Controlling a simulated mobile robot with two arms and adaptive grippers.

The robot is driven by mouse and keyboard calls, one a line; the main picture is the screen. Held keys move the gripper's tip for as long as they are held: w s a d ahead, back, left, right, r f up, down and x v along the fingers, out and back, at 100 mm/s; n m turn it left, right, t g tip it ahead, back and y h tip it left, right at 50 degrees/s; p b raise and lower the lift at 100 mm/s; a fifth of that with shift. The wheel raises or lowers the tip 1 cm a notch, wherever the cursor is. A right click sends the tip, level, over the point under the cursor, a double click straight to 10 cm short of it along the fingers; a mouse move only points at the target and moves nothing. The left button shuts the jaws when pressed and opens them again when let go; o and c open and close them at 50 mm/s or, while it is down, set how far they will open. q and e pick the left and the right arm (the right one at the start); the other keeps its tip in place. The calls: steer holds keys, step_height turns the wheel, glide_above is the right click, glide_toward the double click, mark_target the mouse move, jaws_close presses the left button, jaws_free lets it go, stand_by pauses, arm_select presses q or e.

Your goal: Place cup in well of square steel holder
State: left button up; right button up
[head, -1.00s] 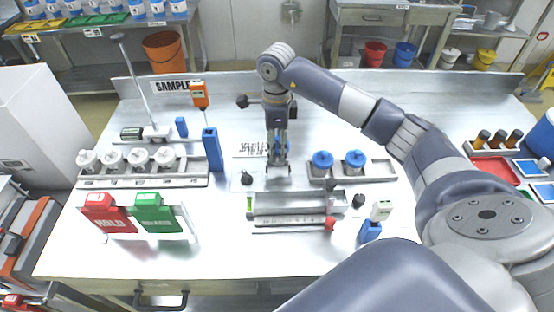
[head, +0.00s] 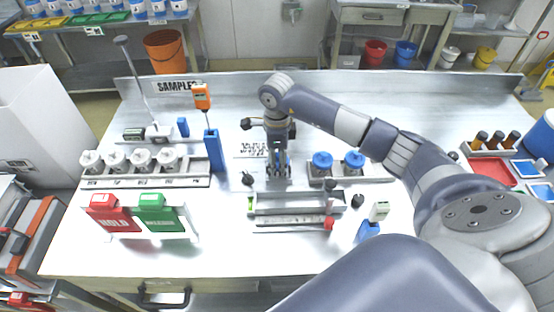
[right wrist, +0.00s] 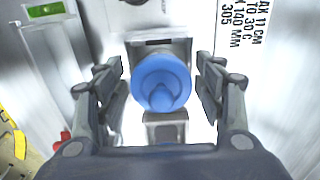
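A blue-topped cup (right wrist: 161,82) with a round knob is between the fingers of my right gripper (head: 278,172) in the right wrist view. The fingers stand apart, with a narrow gap on each side of the cup. The square steel holder (right wrist: 167,128) shows directly beneath and around the cup. How deep the cup sits in the well is hidden. In the head view, the fingers largely cover the cup and holder. My left gripper is not in view.
Right of the gripper, a steel rack (head: 380,171) holds two blue-topped cups (head: 322,161). A steel tray (head: 298,203) lies in front. A rack of white-topped cups (head: 142,158) and a blue upright box (head: 214,151) stand left. The back middle of the bench is clear.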

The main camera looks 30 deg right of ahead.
steer(key=shift+r, duration=0.1)
steer(key=shift+r+p, duration=0.15)
steer(key=shift+p, duration=0.15)
step_height(320, 180, up, 10)
steer(key=b, duration=0.4)
steer(key=shift+w+r, duration=0.1)
steer(key=shift+r, duration=0.1)
steer(key=shift+r+b, duration=0.3)
steer(key=shift+r, duration=0.4)
